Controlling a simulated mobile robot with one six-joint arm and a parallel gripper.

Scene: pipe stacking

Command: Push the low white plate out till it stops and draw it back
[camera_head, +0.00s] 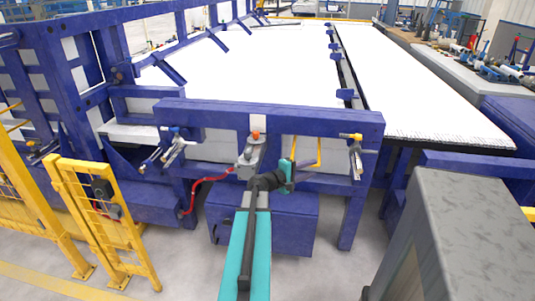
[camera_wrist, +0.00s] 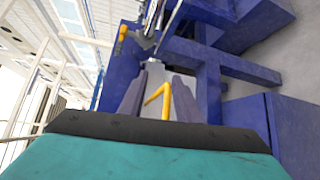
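My gripper (camera_head: 270,181) is at the end of my teal arm, in front of the blue frame (camera_head: 330,121), low and near the middle. In the wrist view my gripper (camera_wrist: 157,82) shows two greyish fingers standing apart. A pale plate-like surface and a bent yellow pipe (camera_wrist: 164,98) show between or beyond them; contact cannot be told. In the head view a small white plate (camera_head: 258,121) sits on the frame's crossbar, above a grey fitting (camera_head: 250,157) with an orange top. I cannot tell which surface is the low white plate.
Large white tables (camera_head: 250,70) stretch away behind the frame. A yellow gate (camera_head: 110,215) stands at left and a grey block (camera_head: 465,235) at right front. A red hose (camera_head: 203,181) hangs left of my gripper. Blue legs and a blue box (camera_head: 290,222) stand below.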

